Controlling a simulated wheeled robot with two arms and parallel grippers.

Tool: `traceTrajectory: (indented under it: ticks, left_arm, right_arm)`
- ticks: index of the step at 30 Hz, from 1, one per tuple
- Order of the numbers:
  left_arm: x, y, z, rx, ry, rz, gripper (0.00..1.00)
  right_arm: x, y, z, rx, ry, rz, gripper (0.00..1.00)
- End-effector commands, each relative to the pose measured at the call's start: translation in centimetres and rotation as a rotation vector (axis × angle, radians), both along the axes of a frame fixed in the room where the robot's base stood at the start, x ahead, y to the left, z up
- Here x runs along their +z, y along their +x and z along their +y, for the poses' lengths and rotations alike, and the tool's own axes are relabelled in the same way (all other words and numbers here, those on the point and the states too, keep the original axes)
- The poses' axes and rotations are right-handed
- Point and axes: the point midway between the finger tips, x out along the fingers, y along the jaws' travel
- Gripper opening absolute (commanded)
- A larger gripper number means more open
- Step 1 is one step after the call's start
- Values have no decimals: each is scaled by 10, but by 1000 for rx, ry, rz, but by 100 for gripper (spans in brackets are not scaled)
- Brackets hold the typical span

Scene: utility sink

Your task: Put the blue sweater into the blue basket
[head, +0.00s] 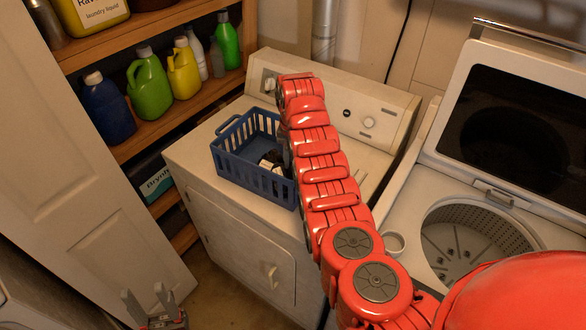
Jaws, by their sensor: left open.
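The blue basket (228,163) is a slatted plastic basket standing on top of the white dryer. My right arm, red and segmented, reaches up from the lower right and covers the basket's right side. A small black and white shape shows inside the basket beside the arm; I cannot tell what it is. My right gripper is not visible. My left gripper (146,294) is at the bottom left edge, low over the floor and apart from the basket, with its two grey fingers spread and nothing between them. I see no blue sweater in this view.
The dryer (255,218) has its door closed. To its right stands a washer (425,195) with its lid up and its drum open. Wooden shelves (160,128) with several bottles stand at the left, beside a white panelled door (85,190).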

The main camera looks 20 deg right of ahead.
Motion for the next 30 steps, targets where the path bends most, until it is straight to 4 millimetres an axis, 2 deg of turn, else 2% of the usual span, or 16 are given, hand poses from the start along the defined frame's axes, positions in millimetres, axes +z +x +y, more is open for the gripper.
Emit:
traceTrajectory:
  ticks: [9, 20, 21, 22, 23, 30]
  left_arm:
    - [18, 0, 0, 0, 0, 0, 50]
    - [12, 0, 0, 0, 0, 0, 50]
    - [13, 0, 0, 0, 0, 0, 50]
    - [14, 0, 0, 0, 0, 0, 50]
    - [14, 0, 0, 0, 0, 0, 50]
    - [14, 0, 0, 0, 0, 0, 50]
  right_arm:
    - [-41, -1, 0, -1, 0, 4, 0]
    - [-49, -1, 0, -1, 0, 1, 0]
    - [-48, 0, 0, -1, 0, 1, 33]
    - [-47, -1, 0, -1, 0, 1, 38]
    - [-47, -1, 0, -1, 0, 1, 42]
    - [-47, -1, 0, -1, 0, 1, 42]
